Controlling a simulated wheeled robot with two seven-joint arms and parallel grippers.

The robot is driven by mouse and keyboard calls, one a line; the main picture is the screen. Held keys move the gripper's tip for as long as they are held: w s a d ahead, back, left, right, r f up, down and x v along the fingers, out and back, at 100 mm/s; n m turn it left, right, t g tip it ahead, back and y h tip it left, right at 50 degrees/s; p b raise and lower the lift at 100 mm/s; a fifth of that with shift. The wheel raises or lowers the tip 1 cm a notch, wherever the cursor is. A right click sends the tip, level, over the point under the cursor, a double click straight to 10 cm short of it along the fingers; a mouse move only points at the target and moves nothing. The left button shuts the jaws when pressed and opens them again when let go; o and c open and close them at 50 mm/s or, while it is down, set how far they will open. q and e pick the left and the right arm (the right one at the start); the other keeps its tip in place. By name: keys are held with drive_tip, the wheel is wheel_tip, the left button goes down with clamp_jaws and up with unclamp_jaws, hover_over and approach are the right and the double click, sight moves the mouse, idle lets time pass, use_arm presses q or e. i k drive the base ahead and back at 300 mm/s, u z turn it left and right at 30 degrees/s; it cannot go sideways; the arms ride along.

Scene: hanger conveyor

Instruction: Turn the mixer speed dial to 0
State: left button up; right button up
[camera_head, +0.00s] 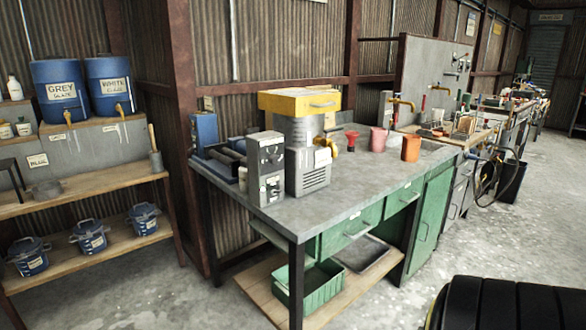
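The mixer (308,171) stands on the left part of the grey workbench. It has a grey vented body, a clear-looking drum, a yellow lid (300,101) and a yellow tap on its right side. A grey control box (265,168) stands at its front left, with dark round knobs (272,154) on its face. Which knob is the speed dial, and where it points, is too small to tell. Neither of my grippers is in view.
The grey workbench (300,213) has red and orange cups (411,148) right of the mixer; its front stretch is bare. Blue equipment (205,131) stands behind the control box. A shelf with blue glaze drums (60,90) is at left.

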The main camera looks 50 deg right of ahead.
sight(273, 159)
drive_tip(key=k, duration=0.45)
drive_tip(key=z, duration=0.8)
